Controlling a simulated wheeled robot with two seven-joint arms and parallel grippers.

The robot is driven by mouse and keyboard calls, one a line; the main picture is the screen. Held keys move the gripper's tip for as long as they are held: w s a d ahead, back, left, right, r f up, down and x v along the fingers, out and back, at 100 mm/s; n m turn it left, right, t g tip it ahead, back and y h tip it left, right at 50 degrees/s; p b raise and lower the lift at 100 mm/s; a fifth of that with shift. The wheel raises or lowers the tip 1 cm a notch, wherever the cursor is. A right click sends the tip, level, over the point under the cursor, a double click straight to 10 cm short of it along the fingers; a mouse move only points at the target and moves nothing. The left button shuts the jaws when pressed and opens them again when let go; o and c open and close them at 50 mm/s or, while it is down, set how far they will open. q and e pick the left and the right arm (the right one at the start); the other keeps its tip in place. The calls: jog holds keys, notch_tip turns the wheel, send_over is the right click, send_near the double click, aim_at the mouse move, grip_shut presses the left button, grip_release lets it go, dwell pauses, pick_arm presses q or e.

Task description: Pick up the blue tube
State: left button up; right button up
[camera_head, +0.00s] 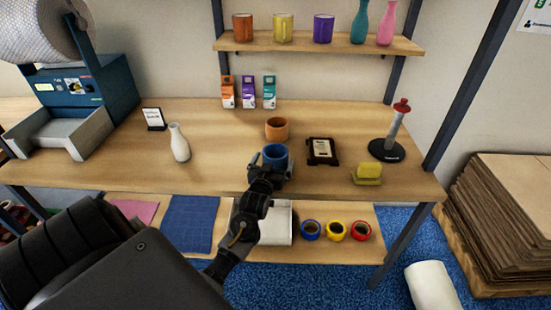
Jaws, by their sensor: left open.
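A short blue open-topped cylinder (275,155), tube-like or cup-like, stands upright on the wooden table near its front edge. My left gripper (271,172) is open at the near side of the blue cylinder and hides its lower part. I cannot tell whether the fingers touch it. An orange cylinder (277,129) of similar shape stands just behind it. My right gripper is not in view.
A black framed device (321,151), a yellow block (368,173) and a black-based stand (387,150) are to the right. A white vase (179,143) stands left. Three small cartons (248,92) stand at the back. Blue, yellow and red rolls (336,231) lie on the lower shelf.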

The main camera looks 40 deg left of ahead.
pick_arm(q)
jog(key=c, duration=0.9)
jog(key=shift+r, duration=0.1)
